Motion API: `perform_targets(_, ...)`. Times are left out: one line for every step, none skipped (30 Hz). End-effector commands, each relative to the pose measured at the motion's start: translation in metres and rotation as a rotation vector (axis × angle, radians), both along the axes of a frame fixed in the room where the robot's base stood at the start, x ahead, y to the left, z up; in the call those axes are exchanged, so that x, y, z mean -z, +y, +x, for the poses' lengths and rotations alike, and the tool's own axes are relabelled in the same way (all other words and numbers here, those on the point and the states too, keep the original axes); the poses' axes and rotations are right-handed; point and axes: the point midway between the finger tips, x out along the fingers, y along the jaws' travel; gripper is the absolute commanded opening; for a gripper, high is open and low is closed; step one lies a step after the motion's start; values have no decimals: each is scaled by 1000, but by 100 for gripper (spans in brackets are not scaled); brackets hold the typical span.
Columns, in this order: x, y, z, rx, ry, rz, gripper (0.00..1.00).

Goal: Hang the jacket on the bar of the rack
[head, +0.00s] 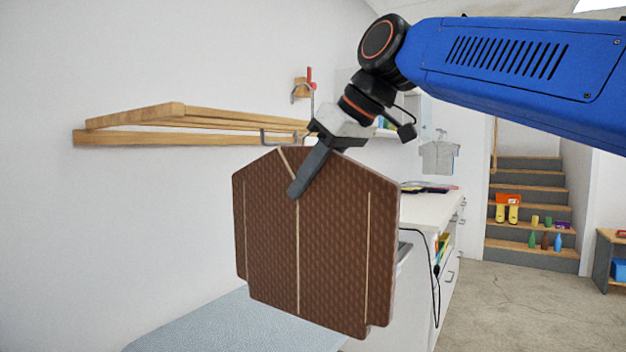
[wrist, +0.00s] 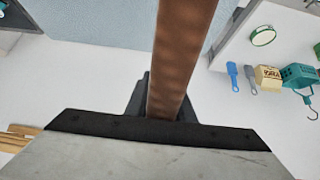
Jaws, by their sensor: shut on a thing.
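The jacket (head: 335,245) is a stiff brown checked slab with pale vertical lines, upright and slightly tilted in the head view. My gripper (head: 302,180) is shut on its upper part, with one dark finger across its front. In the wrist view the jacket (wrist: 182,50) shows edge-on between the jaws (wrist: 160,100). The wooden rack (head: 130,117) is on the left wall, and its lower rail (head: 160,138) looks like the bar. The jacket hangs in front of and below the rack's right end; I cannot tell whether they touch. Grey hooks (head: 275,138) show just above the jacket.
A pale blue padded surface (head: 225,325) lies below the jacket. A white counter (head: 430,208) with papers stands behind right. Wooden stairs (head: 525,195) hold boots and bottles. The floor at right (head: 510,310) is clear.

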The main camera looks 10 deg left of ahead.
Motion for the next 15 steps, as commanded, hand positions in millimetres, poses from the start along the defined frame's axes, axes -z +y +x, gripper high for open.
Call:
perform_targets(-1, 0, -1, -1, -1, 2, 0)
perform_targets(-1, 1, -1, -2, -1, 1, 0)
perform_targets(-1, 2, 0, -2, -1, 1, 0)
perform_targets(-1, 3, 0, -2, -1, 1, 0)
perform_targets(-1, 4, 1, -2, -1, 1, 0)
perform_targets(-1, 5, 2, -2, -1, 1, 0)
perform_targets(-1, 7, 2, -2, 0, 0, 0)
perform_targets(-1, 8, 3, -2, 0, 0, 0)
perform_targets(-1, 10, 4, -2, 0, 0, 0)
perform_targets(-1, 12, 5, -2, 0, 0, 0)
perform_targets(-1, 14, 5, -2, -1, 1, 0)
perform_targets(-1, 16, 6, -2, -1, 1, 0)
perform_targets(-1, 18, 7, -2, -1, 1, 0)
perform_targets(-1, 20, 8, -1, 0, 1, 0)
perform_targets(-1, 22, 9, -1, 0, 1, 0)
